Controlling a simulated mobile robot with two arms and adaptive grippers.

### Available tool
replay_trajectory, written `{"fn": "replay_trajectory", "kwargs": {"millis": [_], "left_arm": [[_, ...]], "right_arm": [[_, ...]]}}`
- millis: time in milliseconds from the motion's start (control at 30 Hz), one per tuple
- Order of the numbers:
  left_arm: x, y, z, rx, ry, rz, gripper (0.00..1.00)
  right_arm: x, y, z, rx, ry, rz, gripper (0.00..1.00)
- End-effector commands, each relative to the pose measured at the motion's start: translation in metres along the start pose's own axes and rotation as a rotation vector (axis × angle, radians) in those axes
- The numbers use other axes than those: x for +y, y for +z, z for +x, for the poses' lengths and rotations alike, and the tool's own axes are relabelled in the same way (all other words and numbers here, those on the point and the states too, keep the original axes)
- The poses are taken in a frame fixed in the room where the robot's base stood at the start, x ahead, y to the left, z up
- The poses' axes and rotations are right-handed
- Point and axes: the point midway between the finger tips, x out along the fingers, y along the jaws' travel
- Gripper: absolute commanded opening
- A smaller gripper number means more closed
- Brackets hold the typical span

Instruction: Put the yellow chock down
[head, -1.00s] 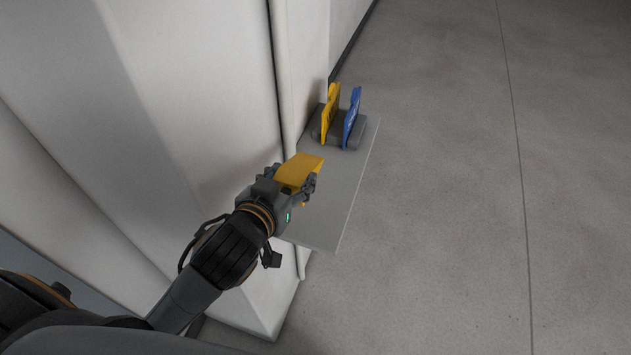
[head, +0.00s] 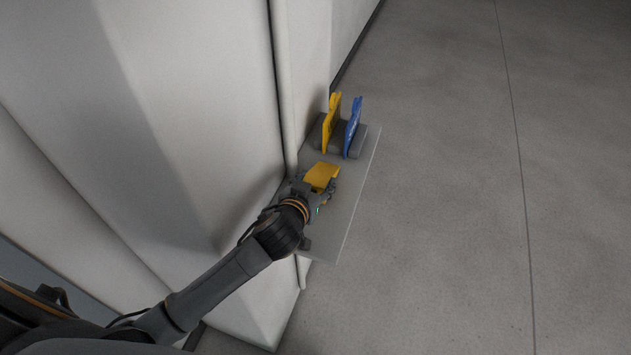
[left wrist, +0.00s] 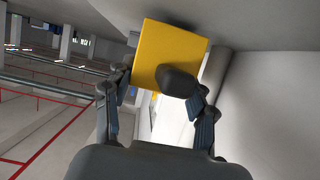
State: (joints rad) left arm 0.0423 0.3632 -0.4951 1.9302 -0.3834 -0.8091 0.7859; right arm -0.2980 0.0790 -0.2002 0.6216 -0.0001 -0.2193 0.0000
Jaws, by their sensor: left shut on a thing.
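The yellow chock (head: 321,175) is held between the fingers of my left gripper (head: 319,190), over the grey shelf (head: 347,205) on the white wall. In the left wrist view the chock (left wrist: 158,50) shows as a yellow block between the two fingers (left wrist: 160,85). The gripper is shut on it. Whether the chock's underside touches the shelf is hidden. My right gripper is not in view.
At the shelf's far end a dark holder (head: 337,143) carries an upright yellow plate (head: 332,122) and a blue plate (head: 353,128). The white wall (head: 215,110) stands close on the left. Open grey floor (head: 440,200) lies to the right.

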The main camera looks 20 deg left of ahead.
Motion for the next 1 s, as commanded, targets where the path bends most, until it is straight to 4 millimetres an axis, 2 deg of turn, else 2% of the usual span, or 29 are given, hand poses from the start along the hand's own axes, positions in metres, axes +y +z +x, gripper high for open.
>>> {"fn": "replay_trajectory", "kwargs": {"millis": [467,500,567,600,1000], "left_arm": [[-0.0001,0.0093,0.0048,0.007,0.001,-0.001,0.04],[-0.0003,0.0098,0.0044,0.003,0.000,-0.001,0.64],[-0.0003,0.0097,0.0043,0.003,0.000,-0.001,0.76],[-0.0003,0.0097,0.0043,0.003,0.000,-0.001,0.79],[-0.0002,0.0076,0.0003,0.003,0.000,-0.001,0.79]], "right_arm": [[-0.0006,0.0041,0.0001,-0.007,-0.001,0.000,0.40],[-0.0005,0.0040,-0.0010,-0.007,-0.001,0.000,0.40],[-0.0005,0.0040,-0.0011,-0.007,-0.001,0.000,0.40],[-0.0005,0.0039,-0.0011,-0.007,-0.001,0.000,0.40],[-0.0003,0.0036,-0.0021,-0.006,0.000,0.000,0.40]]}}
